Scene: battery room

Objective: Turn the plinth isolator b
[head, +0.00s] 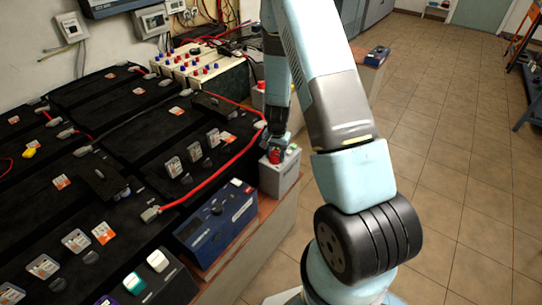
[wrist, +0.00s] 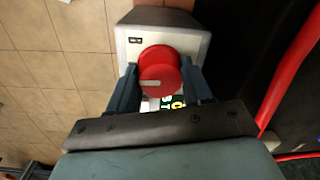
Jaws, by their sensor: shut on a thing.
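Plinth isolator b is a light grey box (wrist: 193,45) with a dark letter mark on its top and a round red knob (wrist: 158,68). A short pale line on the knob points to the left in the wrist view. My gripper (wrist: 159,76) is shut on the red knob, with one dark finger on each side of it. In the head view the grey box (head: 281,178) stands at the right edge of the battery bench, and my gripper (head: 278,150) reaches down onto its top, hiding part of the knob.
A dark blue box (head: 217,222) stands in front of the isolator. Black batteries with red cables (head: 225,165) fill the bench to the left. A red cable (wrist: 291,85) also runs close to my gripper. Tiled floor (head: 440,150) lies open to the right.

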